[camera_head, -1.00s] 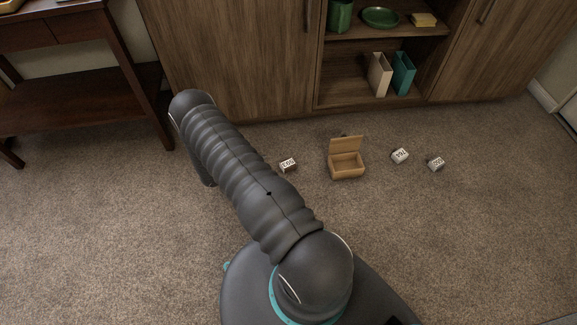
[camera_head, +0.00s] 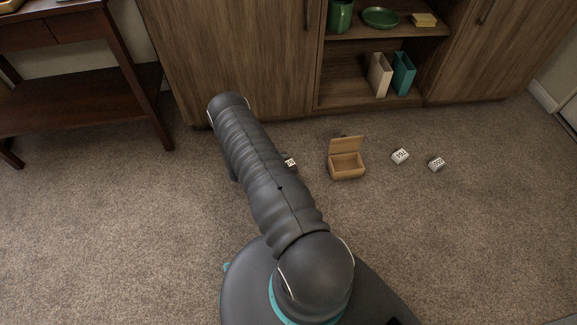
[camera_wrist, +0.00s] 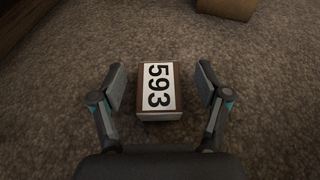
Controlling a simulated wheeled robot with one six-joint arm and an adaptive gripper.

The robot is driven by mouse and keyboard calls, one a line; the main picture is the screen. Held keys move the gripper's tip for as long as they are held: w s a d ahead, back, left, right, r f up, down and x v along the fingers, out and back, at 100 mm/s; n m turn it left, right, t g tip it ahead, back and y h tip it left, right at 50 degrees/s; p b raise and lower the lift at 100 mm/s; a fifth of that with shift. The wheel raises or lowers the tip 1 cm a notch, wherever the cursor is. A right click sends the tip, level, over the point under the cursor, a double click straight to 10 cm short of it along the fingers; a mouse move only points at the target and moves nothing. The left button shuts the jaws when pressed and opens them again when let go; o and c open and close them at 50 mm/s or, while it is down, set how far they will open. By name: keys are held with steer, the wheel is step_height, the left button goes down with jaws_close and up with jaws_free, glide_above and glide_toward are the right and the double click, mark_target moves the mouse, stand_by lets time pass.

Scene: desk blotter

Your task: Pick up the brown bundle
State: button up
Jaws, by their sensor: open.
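A small brown bundle (camera_wrist: 159,117) with a white label reading "593" lies on the carpet in the wrist view. My gripper (camera_wrist: 160,88) is open, with one finger on each side of the bundle and a gap of carpet on both sides. Neither finger touches it in that view. In the head view my arm covers most of the bundle; only part of its white label (camera_head: 290,163) shows at the arm's right edge. My gripper is hidden in the head view.
An open wooden box (camera_head: 346,170) stands right of the bundle, its corner also in the wrist view (camera_wrist: 228,8). Two more labelled blocks (camera_head: 400,156) (camera_head: 437,164) lie further right. A wooden cabinet (camera_head: 230,60) stands behind. A dark side table (camera_head: 85,85) is at left.

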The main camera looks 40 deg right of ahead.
mark_target(292, 162)
steer(key=x, duration=0.3)
steer(key=shift+d, duration=0.15)
steer(key=c, duration=1.1)
steer(key=shift+r, duration=0.1)
step_height(292, 162, up, 4)
steer(key=shift+r+p, duration=0.15)
steer(key=shift+p, duration=0.15)
steer(key=s+d+r, duration=0.2)
steer(key=s, duration=0.1)
steer(key=s+d+r, duration=0.2)
steer(key=s, duration=0.1)
steer(key=s+d+r+p, duration=0.1)
steer(key=s+r, duration=0.1)
steer(key=s, duration=0.2)
steer(key=shift+d+r, duration=0.2)
steer(key=shift+d, duration=0.2)
